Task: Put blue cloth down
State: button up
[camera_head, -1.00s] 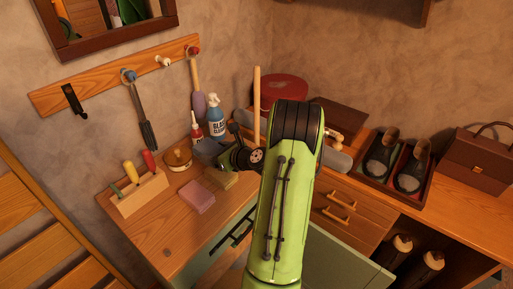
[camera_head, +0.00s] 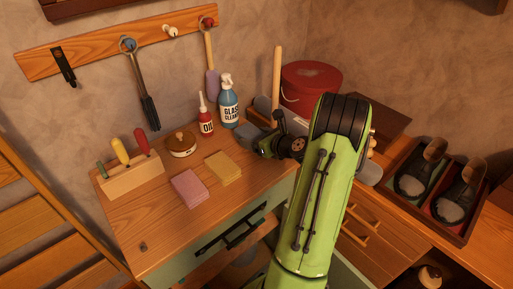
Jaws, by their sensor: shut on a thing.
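My gripper (camera_head: 264,145) is a dark shape at the end of my green arm, over the right back part of the wooden worktop (camera_head: 150,215). It is shut on the blue cloth (camera_head: 248,132), which shows only as a small grey-blue patch beside the jaws, next to the blue spray bottle. My arm and the gripper hide most of the cloth, and I cannot tell whether it touches the worktop. A pink cloth or sponge (camera_head: 188,188) and a yellow one (camera_head: 223,167) lie flat, apart, left of my gripper.
A glass cleaner bottle (camera_head: 228,103), a red oil bottle (camera_head: 206,118) and a round tin (camera_head: 181,144) stand near the wall. A tool block (camera_head: 133,177) is at the left. The front left worktop is clear. A red round box (camera_head: 310,85) and shoe tray (camera_head: 436,188) are right.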

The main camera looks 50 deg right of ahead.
notch_tip(320, 180, down, 3)
jog(key=shift+b, duration=0.45)
jog(key=shift+r, duration=0.15)
